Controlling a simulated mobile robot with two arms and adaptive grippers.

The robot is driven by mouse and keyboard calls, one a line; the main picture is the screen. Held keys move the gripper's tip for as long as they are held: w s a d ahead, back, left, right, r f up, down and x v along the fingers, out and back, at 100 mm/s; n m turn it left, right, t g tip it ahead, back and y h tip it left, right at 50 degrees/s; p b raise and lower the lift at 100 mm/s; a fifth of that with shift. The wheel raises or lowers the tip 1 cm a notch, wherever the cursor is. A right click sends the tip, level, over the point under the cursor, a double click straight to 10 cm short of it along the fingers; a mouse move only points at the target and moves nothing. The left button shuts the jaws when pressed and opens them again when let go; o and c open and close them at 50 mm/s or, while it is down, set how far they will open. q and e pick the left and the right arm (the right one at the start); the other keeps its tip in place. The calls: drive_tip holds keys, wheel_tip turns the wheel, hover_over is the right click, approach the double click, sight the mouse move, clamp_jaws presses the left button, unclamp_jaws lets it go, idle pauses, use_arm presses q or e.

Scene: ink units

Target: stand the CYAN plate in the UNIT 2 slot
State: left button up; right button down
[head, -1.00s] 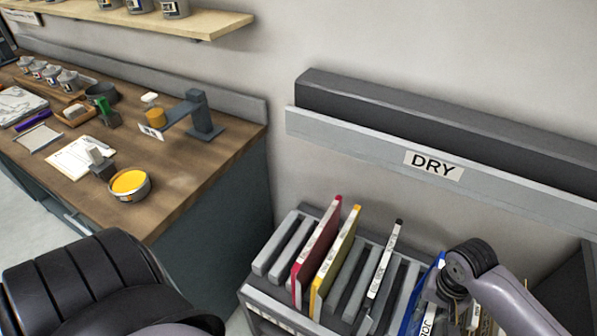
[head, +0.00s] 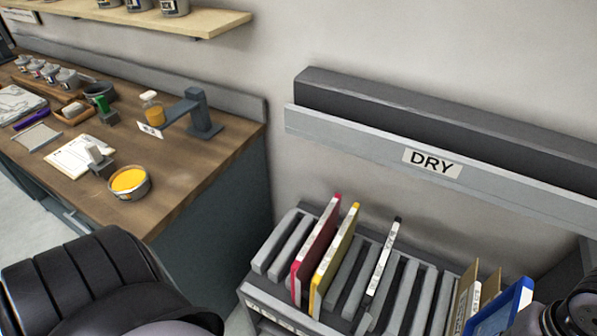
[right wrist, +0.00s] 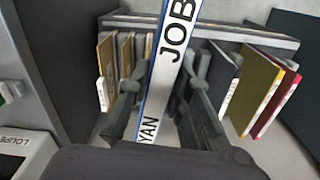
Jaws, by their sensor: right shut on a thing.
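The cyan plate (head: 500,308) shows bright blue with a white spine at the lower right of the head view. In the right wrist view its spine (right wrist: 165,75) reads "JOB" and "YAN". My right gripper (right wrist: 158,98) is shut on it, one finger on each side. The slotted grey rack (head: 262,296) stands below the DRY ledge, with a magenta plate (head: 316,250), a yellow plate (head: 335,260) and a black-topped plate (head: 383,262) upright in it. The slot labels are too small to read. The cyan plate's lower edge is hidden. My left gripper is out of view.
Brown plates (head: 466,298) stand at the rack's right end, close to the cyan plate. Several empty slots lie between them and the black-topped plate. The DRY ledge (head: 380,144) runs along the wall above. A wooden bench (head: 190,170) with ink pots is at left.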

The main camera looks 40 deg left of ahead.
drive_tip(key=s+d+r, duration=0.2)
drive_tip(key=d+r, duration=0.2)
drive_tip(key=r, duration=0.1)
drive_tip(key=shift+s+d+m, duration=0.2)
drive_tip(key=shift+s+m, duration=0.05)
drive_tip(key=shift+m, duration=0.05)
